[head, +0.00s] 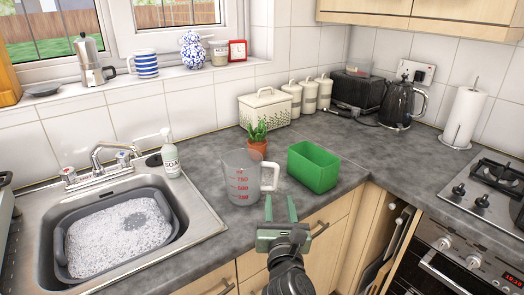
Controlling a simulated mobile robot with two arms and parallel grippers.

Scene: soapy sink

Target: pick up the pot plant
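The pot plant (257,146) is a small green spiky plant in a terracotta pot. It stands upright on the grey counter, just behind the measuring jug, which hides part of the pot. My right gripper (281,206) is at the front edge of the counter, nearer to me than the plant. Its two green fingers point toward the counter and stand apart, with nothing visible between them. My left gripper is not in view.
A clear measuring jug (241,178) stands in front of the plant and a green open box (313,167) to its right. A cream bread bin (266,109) stands behind. The sink (200,222) with a foamy basin (70,268) is at left.

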